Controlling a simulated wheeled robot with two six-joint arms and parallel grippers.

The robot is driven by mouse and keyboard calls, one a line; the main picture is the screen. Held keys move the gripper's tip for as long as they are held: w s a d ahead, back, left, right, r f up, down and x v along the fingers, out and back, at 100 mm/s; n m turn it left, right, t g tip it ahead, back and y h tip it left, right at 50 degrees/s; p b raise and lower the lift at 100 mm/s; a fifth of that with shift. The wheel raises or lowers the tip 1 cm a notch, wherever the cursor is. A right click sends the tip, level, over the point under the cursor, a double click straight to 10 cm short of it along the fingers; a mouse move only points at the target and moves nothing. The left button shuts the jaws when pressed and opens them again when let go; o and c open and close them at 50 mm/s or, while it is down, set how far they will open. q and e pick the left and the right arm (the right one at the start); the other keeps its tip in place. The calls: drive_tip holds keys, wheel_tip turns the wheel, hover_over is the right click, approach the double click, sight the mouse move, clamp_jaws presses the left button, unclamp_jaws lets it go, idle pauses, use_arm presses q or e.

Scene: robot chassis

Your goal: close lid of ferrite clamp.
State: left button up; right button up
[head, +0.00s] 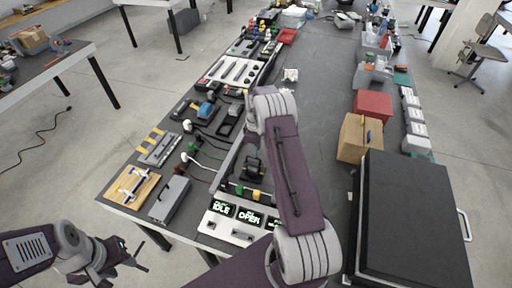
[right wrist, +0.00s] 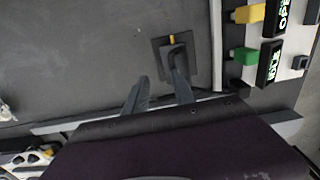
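A small black block on a square dark base, which looks like the ferrite clamp (head: 253,168), sits on the panel beside my right arm in the head view. In the right wrist view the clamp (right wrist: 183,42) has a yellow mark on it and a dark raised part that looks like its lid. My right gripper (right wrist: 154,85) has its two fingers apart, with one tip close to the clamp's lower edge. Whether that tip touches it I cannot tell. My right arm hides part of this area in the head view. My left gripper (head: 140,256) is low at the left, off the table, fingers apart and empty.
A panel with lit displays (head: 246,215), reading IDLE and OPEN, stands in front of the clamp, with green and yellow buttons (right wrist: 249,13) beside it. A wooden board (head: 132,187) and grey box (head: 170,198) lie left. A large black case (head: 415,215) fills the right.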

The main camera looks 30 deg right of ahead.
sight(252, 164)
drive_tip(key=r+p, duration=0.1)
drive_tip(key=s+a+r, duration=0.1)
drive_tip(key=r+p, duration=0.1)
drive_tip(key=shift+s+a+r+p, duration=0.2)
drive_tip(key=shift+a+r+p, duration=0.1)
drive_tip(key=shift+a, duration=0.1)
drive_tip(key=a+r+p, duration=0.1)
drive_tip(key=s+r+p, duration=0.1)
drive_tip(key=s+a+r+p, duration=0.1)
drive_tip(key=shift+a+r, duration=0.3)
drive_tip(key=shift+r, duration=0.05)
